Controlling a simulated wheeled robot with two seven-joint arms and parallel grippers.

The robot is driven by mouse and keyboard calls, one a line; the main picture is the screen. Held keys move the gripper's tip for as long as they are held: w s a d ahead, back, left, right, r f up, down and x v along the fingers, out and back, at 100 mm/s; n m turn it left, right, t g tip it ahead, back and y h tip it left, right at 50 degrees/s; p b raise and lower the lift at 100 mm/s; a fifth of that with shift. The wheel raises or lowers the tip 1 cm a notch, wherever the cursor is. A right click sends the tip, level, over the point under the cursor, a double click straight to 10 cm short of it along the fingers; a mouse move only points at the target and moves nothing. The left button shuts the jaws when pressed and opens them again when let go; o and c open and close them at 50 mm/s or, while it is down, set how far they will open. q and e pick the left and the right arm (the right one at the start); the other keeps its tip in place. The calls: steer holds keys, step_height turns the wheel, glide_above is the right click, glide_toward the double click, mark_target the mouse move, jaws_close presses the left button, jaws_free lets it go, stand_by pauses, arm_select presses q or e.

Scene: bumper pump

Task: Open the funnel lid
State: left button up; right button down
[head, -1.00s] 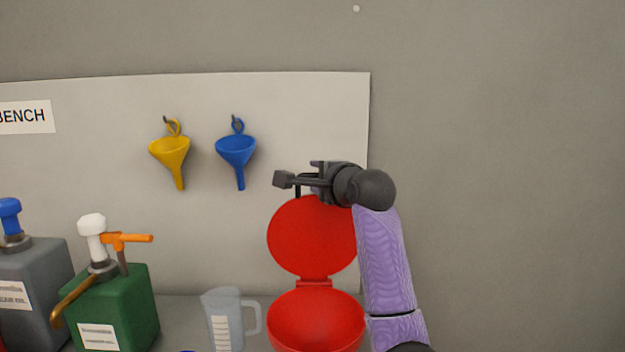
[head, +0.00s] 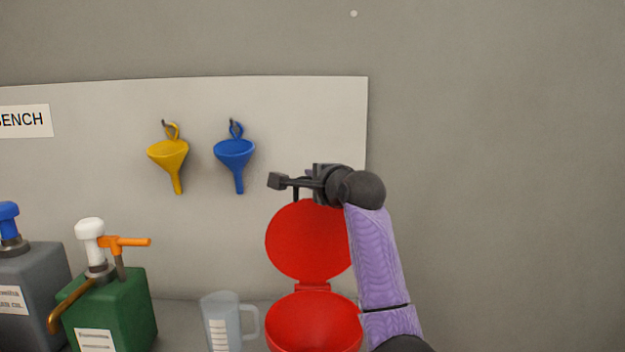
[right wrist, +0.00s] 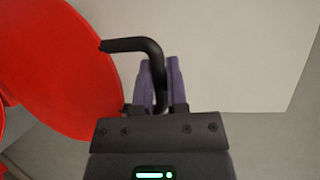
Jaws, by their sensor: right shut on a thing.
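The red funnel (head: 314,325) stands on the bench at the bottom of the head view. Its red lid (head: 306,240) is swung up and stands upright behind the bowl, joined at a hinge. My right gripper (head: 280,181) is at the lid's top edge. In the right wrist view the lid (right wrist: 60,70) fills the left side, and a black bent handle (right wrist: 135,45) runs from its edge to between my purple fingers (right wrist: 160,75). The gripper is shut on that handle. My left gripper is not in view.
A clear measuring jug (head: 226,322) stands just left of the funnel. A green pump container (head: 118,310) and a grey one (head: 30,285) are further left. Yellow (head: 168,155) and blue (head: 234,152) funnels hang on the pale board. The wall at right is bare.

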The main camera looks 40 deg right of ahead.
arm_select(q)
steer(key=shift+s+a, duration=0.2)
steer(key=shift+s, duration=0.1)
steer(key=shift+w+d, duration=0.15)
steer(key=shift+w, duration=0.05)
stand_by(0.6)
arm_select(e)
steer(key=shift+a+f, duration=0.1)
steer(key=shift+f, duration=0.05)
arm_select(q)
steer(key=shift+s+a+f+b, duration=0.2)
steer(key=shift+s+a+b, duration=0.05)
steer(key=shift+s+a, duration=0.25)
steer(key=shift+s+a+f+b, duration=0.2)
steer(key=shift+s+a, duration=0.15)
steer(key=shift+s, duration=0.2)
arm_select(e)
steer(key=s+a, duration=0.1)
steer(key=s+a+t, duration=0.1)
steer(key=s+t+h, duration=0.1)
steer(key=shift+s+a+f+n, duration=0.25)
steer(key=shift+s+a+n, duration=0.05)
steer(key=shift+a+n, duration=0.1)
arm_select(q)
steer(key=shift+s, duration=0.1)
